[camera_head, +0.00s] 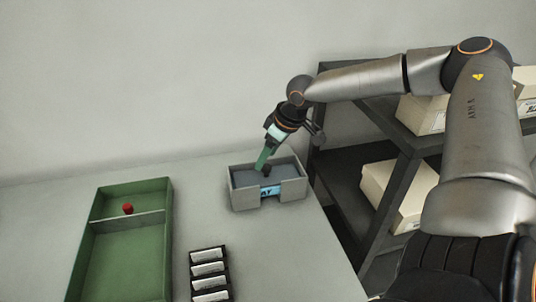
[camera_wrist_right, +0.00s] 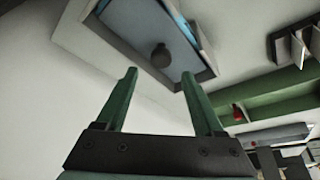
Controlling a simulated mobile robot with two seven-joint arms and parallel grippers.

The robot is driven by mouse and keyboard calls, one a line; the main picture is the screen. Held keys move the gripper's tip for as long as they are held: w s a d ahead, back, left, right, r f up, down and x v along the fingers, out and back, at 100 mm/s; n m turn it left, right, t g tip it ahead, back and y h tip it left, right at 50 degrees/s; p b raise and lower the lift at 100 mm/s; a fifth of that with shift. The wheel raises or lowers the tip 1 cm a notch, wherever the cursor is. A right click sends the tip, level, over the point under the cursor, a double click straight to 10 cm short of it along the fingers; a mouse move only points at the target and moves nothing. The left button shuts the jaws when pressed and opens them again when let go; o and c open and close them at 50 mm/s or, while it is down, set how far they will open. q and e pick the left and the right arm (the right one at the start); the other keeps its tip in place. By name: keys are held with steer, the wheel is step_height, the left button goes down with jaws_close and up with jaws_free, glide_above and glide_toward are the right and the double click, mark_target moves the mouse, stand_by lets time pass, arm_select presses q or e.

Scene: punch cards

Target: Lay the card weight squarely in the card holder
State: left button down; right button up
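The card holder (camera_head: 240,195) is a grey open box near the table's right edge, with a notched front showing a blue strip. The card weight, a grey-blue slab with a dark knob (camera_head: 266,170), lies inside it; the knob shows also in the right wrist view (camera_wrist_right: 160,55). The slab looks about flat and lined up with the walls, but I cannot tell exact squareness. My right gripper (camera_head: 261,164) is just above the holder. In the wrist view its green fingers (camera_wrist_right: 158,74) are apart with nothing between them, and the knob is beyond the tips. My left gripper is out of view.
A green divided tray (camera_head: 125,253) with a red knob-like piece (camera_head: 128,209) stands on the left. A black rack with several white-labelled slots (camera_head: 209,270) is in front. A dark shelf (camera_head: 385,195) with pale boxes (camera_head: 390,198) stands right of the table.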

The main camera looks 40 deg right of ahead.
steer(key=p+v, duration=0.1)
steer(key=v, duration=1.1)
steer(key=shift+r, duration=0.25)
steer(key=shift+s, duration=0.1)
steer(key=shift+f, duration=0.1)
stand_by(0.4)
